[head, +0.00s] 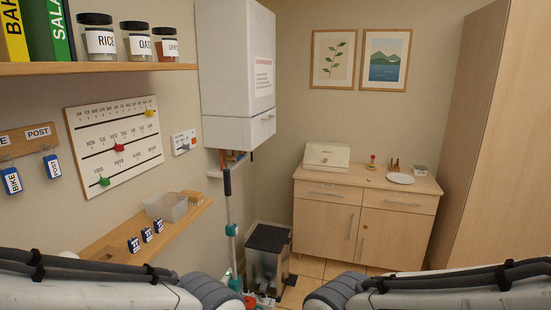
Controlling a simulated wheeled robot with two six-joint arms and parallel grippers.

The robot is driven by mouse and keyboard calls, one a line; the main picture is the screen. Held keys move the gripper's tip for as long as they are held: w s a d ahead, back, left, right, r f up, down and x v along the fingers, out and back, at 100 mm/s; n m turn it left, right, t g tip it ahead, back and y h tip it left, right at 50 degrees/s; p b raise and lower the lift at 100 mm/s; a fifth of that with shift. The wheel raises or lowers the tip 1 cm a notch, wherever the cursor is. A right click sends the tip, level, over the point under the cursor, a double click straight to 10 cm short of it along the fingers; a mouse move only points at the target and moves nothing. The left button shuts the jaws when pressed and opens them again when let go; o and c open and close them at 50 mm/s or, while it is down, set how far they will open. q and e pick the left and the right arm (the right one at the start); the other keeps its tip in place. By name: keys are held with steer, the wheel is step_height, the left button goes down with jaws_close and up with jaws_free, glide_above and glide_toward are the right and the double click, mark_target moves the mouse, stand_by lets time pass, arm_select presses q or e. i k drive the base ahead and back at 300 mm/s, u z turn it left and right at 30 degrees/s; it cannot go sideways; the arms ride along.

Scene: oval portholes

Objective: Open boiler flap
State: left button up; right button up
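The white boiler (230,55) hangs on the left wall near the corner, with a notice (263,78) in red and grey print on its side facing right. Its lower section, the boiler flap (240,132), is white and looks shut, with a small dark handle (267,118) on the right-hand face. Neither gripper's fingers can be made out in this view.
A long-handled tool (230,215) stands upright below the boiler, beside a dark-topped bin (267,240). A shelf (150,235) with a clear tub (166,207) runs along the left wall. A wooden cabinet (335,220) stands at the back. The air before the boiler is clear.

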mark_target(263, 125)
steer(key=z, duration=0.6)
steer(key=i, duration=1.45)
steer(key=z, duration=0.35)
steer(key=i, duration=1.75)
steer(key=u, duration=1.15)
steer(key=i, duration=0.95)
steer(key=u, duration=0.5)
